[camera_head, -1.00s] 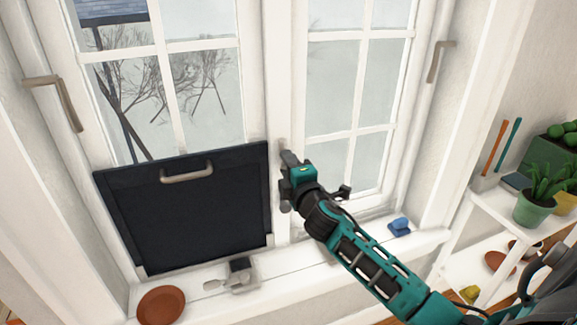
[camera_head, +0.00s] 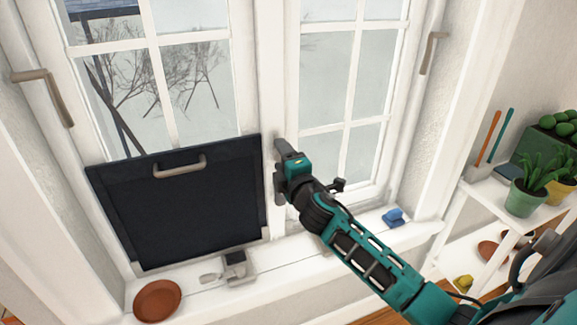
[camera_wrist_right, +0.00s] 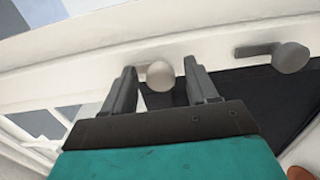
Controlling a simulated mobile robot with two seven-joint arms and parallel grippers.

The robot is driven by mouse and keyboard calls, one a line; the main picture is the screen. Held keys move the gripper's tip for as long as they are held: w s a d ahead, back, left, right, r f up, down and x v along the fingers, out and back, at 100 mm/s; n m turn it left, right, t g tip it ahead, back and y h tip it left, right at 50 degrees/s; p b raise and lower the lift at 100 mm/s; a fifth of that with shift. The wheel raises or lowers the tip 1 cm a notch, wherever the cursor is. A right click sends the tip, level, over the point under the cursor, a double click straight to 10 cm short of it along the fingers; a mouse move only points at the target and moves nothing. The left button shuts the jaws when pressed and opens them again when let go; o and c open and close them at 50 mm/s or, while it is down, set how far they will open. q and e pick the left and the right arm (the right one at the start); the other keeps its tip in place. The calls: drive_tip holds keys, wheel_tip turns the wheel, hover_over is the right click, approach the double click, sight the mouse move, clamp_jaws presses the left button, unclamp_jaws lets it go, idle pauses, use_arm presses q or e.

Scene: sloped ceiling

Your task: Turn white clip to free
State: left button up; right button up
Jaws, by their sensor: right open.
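My right gripper (camera_head: 278,172) is at the white window post, just right of the dark panel (camera_head: 170,215). In the right wrist view, its two fingers (camera_wrist_right: 160,90) are open, one on each side of a pale round-ended piece (camera_wrist_right: 160,75), which looks like the white clip. It sits between the fingers near the edge of the dark panel (camera_wrist_right: 262,95). I cannot tell whether the fingers touch it. In the head view my gripper hides this piece. The panel stands upright against the left window and has a beige handle (camera_head: 180,167). My left gripper is not in view.
On the sill stand a brown dish (camera_head: 157,300), a grey holder with a dark block (camera_head: 236,266) and a blue object (camera_head: 393,217). Window handles (camera_head: 432,52) project at both sides. A white shelf with plants (camera_head: 526,193) stands at the right.

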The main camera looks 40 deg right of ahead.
drive_tip(key=v, duration=1.2)
drive_tip(key=shift+s+a, duration=0.15)
drive_tip(key=shift+s, duration=0.2)
